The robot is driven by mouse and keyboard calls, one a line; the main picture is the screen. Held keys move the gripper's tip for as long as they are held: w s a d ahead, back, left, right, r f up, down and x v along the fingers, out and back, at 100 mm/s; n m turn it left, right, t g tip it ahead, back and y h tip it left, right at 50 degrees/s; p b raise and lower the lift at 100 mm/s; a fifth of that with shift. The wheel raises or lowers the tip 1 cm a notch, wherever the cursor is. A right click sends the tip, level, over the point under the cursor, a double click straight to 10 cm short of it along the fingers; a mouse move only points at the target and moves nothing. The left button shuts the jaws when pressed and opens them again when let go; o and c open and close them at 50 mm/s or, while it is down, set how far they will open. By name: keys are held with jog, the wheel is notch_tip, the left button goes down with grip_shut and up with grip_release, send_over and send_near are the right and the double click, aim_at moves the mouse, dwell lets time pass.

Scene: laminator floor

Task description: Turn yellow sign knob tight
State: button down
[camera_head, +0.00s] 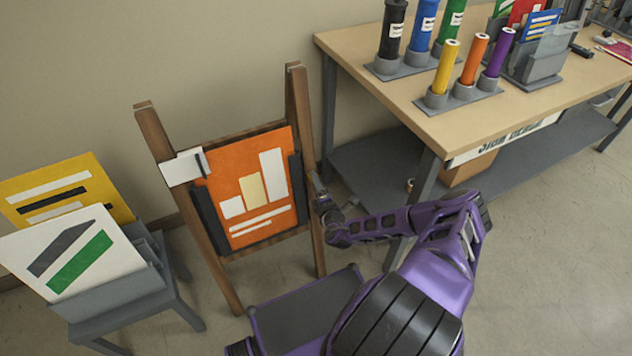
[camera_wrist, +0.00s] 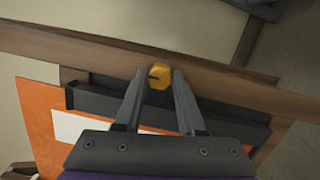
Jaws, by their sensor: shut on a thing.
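The yellow knob (camera_wrist: 160,76) is on the side of the wooden easel post, in the upper middle of the wrist view. My gripper (camera_wrist: 159,80) has its two fingertips on either side of the knob and is shut on it. In the head view my gripper (camera_head: 318,185) reaches the right post of the easel (camera_head: 300,130), and the knob is hidden there. The orange sign (camera_head: 250,190) stands on the easel between dark side holders; part of it also shows in the wrist view (camera_wrist: 40,110).
A workbench (camera_head: 400,80) with coloured tubes and a sign rack stands at the right, close to my arm. A grey stand (camera_head: 120,295) with a yellow sign (camera_head: 65,190) and a white sign (camera_head: 75,255) is at the left. The wall is behind the easel.

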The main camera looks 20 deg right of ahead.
dwell(0.3)
jog(key=c, duration=0.8)
grip_release()
jog(key=s, duration=0.5)
jog(key=s+a+r+p, duration=0.1)
jog(key=s, duration=0.5)
jog(key=s+a+r, duration=0.1)
jog(key=s, duration=0.5)
jog(key=shift+s+a+p, duration=0.1)
jog(key=shift+a+p, duration=0.15)
jog(key=shift+p, duration=0.15)
jog(key=shift+a, duration=0.1)
